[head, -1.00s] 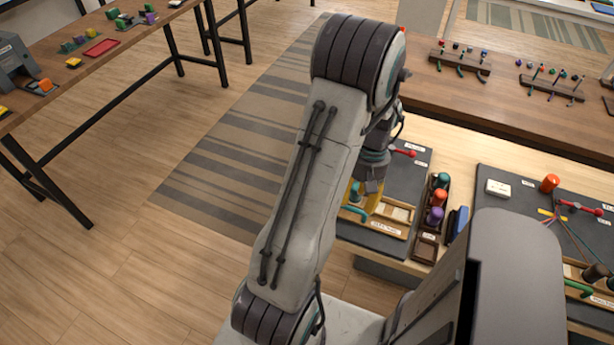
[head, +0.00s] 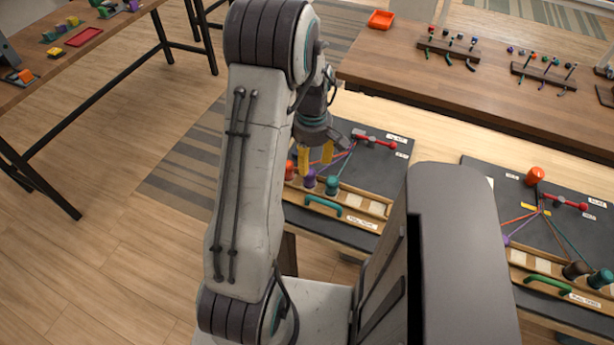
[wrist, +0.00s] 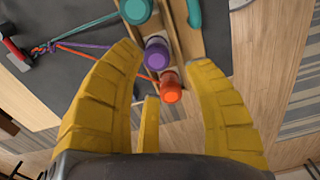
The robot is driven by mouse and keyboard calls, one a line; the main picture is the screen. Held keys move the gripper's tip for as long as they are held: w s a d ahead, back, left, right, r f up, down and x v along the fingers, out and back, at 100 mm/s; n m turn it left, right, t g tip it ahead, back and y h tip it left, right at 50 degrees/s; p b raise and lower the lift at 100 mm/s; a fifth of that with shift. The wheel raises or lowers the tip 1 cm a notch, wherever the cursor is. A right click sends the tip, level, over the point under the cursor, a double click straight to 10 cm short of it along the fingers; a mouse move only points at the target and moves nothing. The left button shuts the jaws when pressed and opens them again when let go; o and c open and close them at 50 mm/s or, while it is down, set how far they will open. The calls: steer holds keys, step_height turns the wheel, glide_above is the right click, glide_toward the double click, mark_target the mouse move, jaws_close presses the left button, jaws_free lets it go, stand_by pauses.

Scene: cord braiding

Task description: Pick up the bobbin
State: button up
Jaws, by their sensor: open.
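Three bobbins, orange (head: 289,169), purple (head: 309,180) and teal (head: 332,185), stand in a row at the left part of a wooden rack (head: 372,207) on a dark board. Which one the task means cannot be told. Coloured cords run from them to a red clamp (head: 374,138). My gripper (head: 316,160) is open with yellow fingers just above this row. In the wrist view my gripper (wrist: 166,56) has the purple bobbin (wrist: 156,53) and orange bobbin (wrist: 172,93) between its spread fingers, apparently untouched. The teal bobbin (wrist: 136,9) lies beyond the left fingertip.
A teal handle (head: 324,206) is on the rack's front.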

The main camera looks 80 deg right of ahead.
mark_target(309, 172)
steer(key=n, duration=0.3)
steer(key=shift+d, duration=0.2)
steer(key=shift+f+n, duration=0.25)
steer(key=shift+n, duration=0.15)
steer(key=shift+w+d+f+p, duration=0.15)
steer(key=shift+f+p, duration=0.25)
steer(key=shift+f, duration=0.9)
steer(key=shift+w+f+p, duration=0.15)
steer(key=shift+f+p, duration=0.2)
steer(key=shift+f, duration=1.8)
steer(key=shift+c, duration=0.2)
jaws_close()
